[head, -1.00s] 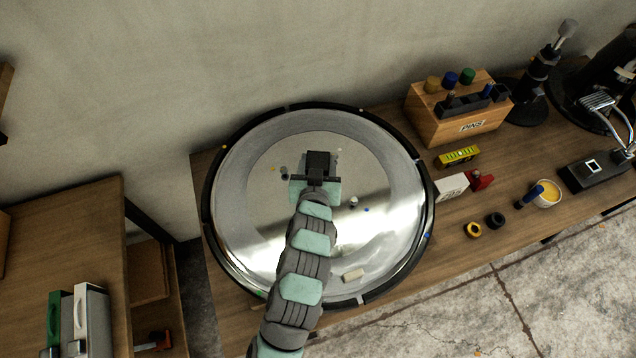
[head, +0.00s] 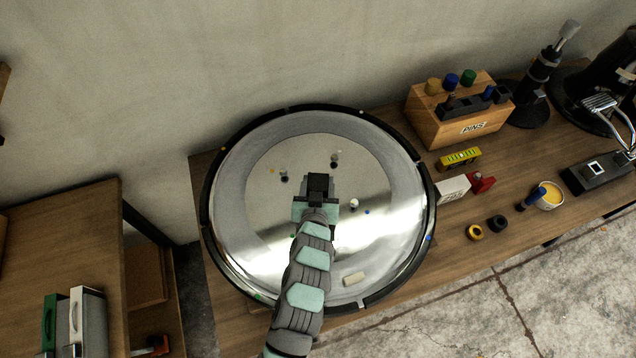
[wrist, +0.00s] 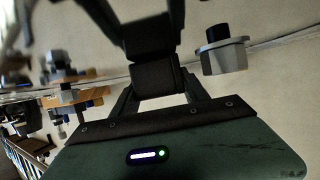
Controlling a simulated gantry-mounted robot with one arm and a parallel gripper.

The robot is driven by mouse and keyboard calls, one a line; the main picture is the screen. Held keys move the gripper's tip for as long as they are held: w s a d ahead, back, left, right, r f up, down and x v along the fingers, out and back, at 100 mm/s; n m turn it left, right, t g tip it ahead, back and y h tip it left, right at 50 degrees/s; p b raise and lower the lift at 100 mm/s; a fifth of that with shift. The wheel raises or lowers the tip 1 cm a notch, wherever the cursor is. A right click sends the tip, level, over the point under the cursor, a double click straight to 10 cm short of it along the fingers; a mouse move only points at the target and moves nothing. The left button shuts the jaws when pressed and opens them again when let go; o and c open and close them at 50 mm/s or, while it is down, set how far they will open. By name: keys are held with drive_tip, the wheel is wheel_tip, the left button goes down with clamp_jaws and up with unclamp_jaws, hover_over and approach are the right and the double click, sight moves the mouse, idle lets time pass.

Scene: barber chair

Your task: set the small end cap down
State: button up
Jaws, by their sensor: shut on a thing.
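My gripper (head: 318,190) is over the middle of a round, shiny metal disc with a black rim (head: 250,240). In the wrist view my gripper (wrist: 153,45) shows its dark jaws closed together on a small dark piece, seemingly the small end cap. The jaws mostly hide it, and its outline is unclear. From above, the arm hides what is under the jaws, so I cannot tell whether the piece touches the disc. A small dark-and-grey part (head: 335,160) stands on the disc behind my gripper. A grey hexagonal part with a black top (wrist: 222,55) shows in the wrist view.
Also on the disc are another small dark part (head: 284,176), a white cap (head: 354,203), a blue bit (head: 367,211) and a cream block (head: 354,278).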

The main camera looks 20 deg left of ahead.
drive_tip(key=o, duration=1.4)
drive_tip(key=shift+f, duration=0.1)
drive_tip(key=shift+o, duration=0.2)
